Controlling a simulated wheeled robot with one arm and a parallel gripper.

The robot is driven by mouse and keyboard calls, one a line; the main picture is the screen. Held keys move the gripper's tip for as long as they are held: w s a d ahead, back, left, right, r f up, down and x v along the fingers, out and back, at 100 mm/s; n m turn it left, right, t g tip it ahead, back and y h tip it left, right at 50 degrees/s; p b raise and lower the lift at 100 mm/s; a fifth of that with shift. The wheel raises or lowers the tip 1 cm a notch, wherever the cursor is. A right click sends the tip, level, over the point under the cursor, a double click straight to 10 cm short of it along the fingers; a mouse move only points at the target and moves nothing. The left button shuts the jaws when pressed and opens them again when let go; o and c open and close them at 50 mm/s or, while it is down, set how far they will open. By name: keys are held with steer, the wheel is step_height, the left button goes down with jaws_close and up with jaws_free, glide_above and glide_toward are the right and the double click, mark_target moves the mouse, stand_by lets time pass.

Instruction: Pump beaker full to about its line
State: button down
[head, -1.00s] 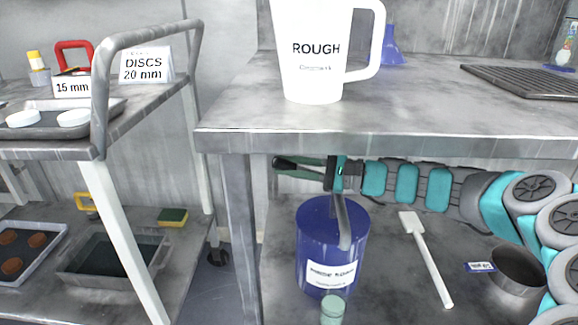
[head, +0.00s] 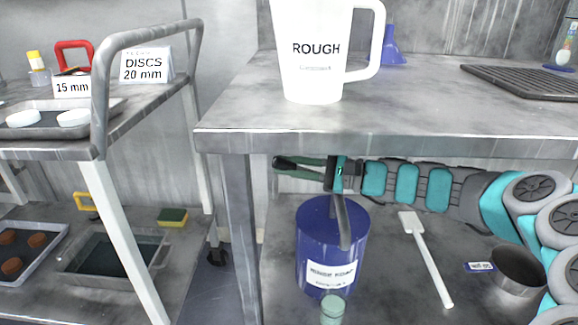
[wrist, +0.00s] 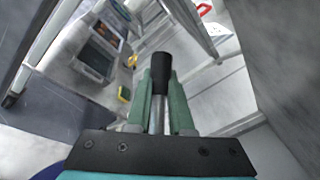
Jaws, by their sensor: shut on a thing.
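A blue drum (head: 318,245) with a white label stands on the lower shelf. A grey pump with a bent spout (head: 343,222) rises from its top. A small beaker (head: 332,310) stands in front of the drum below the spout. It looks pale green; its line and liquid level are too small to tell. My gripper (head: 298,168) is under the tabletop, above the drum, with its green fingers shut on the pump handle. In the wrist view the black-tipped handle (wrist: 160,72) lies between the fingers of my gripper (wrist: 158,100).
A white jug marked ROUGH (head: 315,55) stands on the tabletop (head: 430,110) above. A white paddle (head: 428,262) and a dark round pan (head: 517,268) lie right of the drum. A trolley with trays (head: 105,250) stands at left.

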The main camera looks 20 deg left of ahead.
steer(key=shift+a+p, duration=0.1)
steer(key=shift+p, duration=0.3)
steer(key=shift+f, duration=0.2)
steer(key=c, duration=0.8)
jaws_free()
steer(key=shift+s, duration=0.1)
steer(key=d, duration=0.7)
steer(key=shift+d+r, duration=0.1)
steer(key=shift+d, duration=0.3)
